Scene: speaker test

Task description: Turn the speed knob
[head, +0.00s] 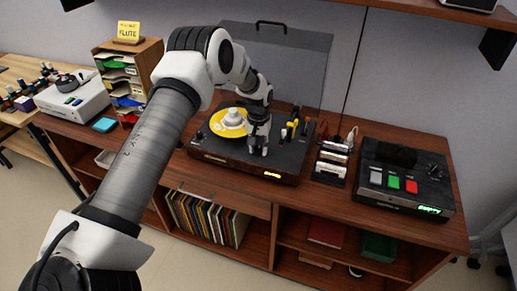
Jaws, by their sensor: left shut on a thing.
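The turntable (225,167) stands on the wooden cabinet with its clear lid (290,60) raised. A yellow record (218,131) with a white piece (232,117) at its centre lies on it. My left gripper (258,151) points down at the front part of the turntable's dark top, right of the record. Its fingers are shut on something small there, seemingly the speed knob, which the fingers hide. A lit amber display (272,174) shows on the turntable's front. My right gripper is not in view.
A black unit (385,201) with white, green and red buttons stands at right; its green display seems to read EMPTY. A small rack (330,162) stands between it and the turntable. A white device (72,103) and a letter sorter (130,65) are at left.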

